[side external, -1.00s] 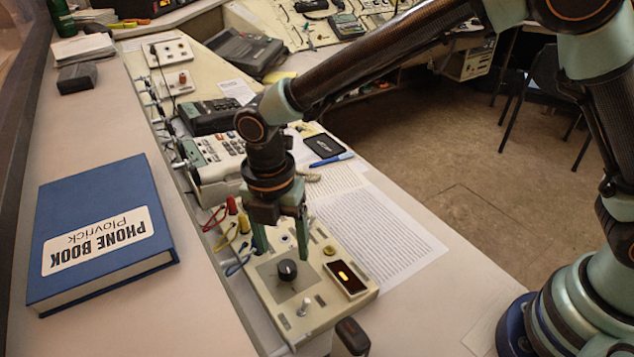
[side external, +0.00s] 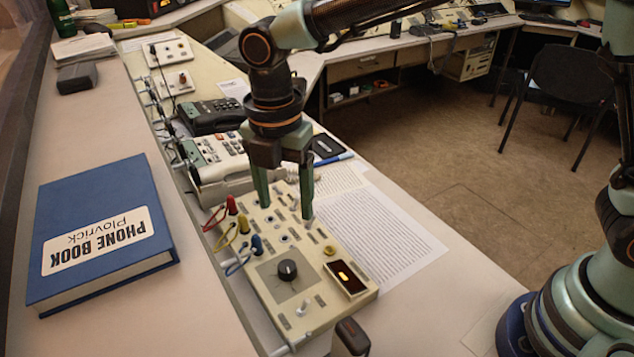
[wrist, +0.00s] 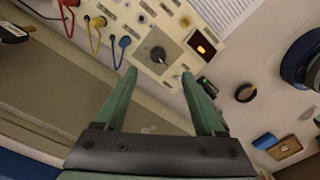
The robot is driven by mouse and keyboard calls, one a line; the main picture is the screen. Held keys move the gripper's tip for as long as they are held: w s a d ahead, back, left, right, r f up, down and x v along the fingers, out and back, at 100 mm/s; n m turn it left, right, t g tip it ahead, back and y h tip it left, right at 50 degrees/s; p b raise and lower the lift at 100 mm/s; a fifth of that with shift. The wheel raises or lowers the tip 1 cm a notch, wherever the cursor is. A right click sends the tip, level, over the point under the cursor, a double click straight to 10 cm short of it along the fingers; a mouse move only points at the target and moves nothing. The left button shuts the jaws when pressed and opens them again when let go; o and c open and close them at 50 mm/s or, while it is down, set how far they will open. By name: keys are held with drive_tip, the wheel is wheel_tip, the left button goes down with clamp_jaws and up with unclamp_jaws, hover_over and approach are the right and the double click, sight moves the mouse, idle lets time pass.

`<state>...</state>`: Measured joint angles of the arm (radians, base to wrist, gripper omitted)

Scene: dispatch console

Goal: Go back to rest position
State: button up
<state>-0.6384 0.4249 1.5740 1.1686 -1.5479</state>
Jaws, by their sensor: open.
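My gripper (side external: 285,205) is open and empty above the cream control panel (side external: 262,292), toward its far end. The panel carries a black knob (side external: 287,270), a small display with a lit amber mark (side external: 345,278) and red, yellow and blue plugs. The fingers point down, with the knob nearer the camera than they are. In the wrist view the two green fingers of my gripper (wrist: 158,75) are spread, with the black knob (wrist: 158,54) between and beyond their tips. I cannot tell the exact height above the panel.
A blue phone book (side external: 100,230) lies on the ledge at left. A telephone (side external: 212,117) and a keyed device (side external: 215,155) stand behind my gripper. Printed paper (side external: 375,235) lies right of the panel. A dark chair (side external: 565,85) stands on the open floor.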

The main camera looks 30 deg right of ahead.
drive_tip(key=d+r+m+t+y, duration=0.1)
drive_tip(key=d+r+m, duration=0.3)
drive_tip(key=d+m, duration=0.25)
drive_tip(key=d+r+m+t, duration=0.1)
drive_tip(key=d+r+m, duration=0.2)
drive_tip(key=d+m, duration=0.35)
drive_tip(key=s+d+m+t, duration=0.3)
drive_tip(key=s+d+m, duration=0.4)
drive_tip(key=d+m, duration=0.5)
drive_tip(key=shift+s+d+r+t+h, duration=0.2)
drive_tip(key=shift+d+r+t+h, duration=0.25)
drive_tip(key=shift+d, duration=0.4)
